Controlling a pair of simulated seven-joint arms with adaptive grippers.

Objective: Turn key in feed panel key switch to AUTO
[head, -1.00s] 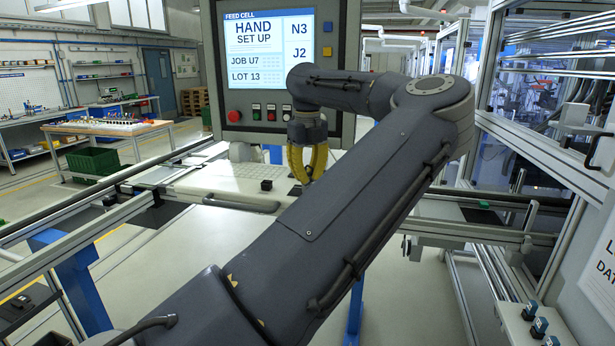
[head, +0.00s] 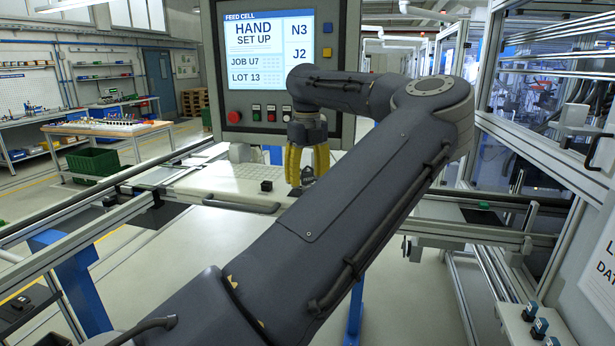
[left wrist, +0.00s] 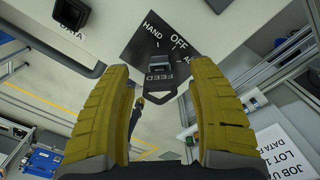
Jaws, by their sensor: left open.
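The key switch (left wrist: 163,66) sits on a black plate marked HAND, OFF and a partly hidden word starting with A (left wrist: 178,30), in the left wrist view. A dark key with a looped end (left wrist: 186,104) appears at the switch. I cannot tell its exact setting. My left gripper (head: 307,180) points down over the console in the head view. In the left wrist view its yellow fingers (left wrist: 157,72) are open, one on each side of the switch and key, with clear gaps. The feed panel screen (head: 268,50) reads HAND SET UP. My right gripper is not in view.
A black block (left wrist: 72,13) marked DATA stands beside the plate; it also shows in the head view (head: 266,186). A bar handle (head: 240,206) runs along the console's front edge. A red button (head: 234,117) and several small buttons line the panel's bottom.

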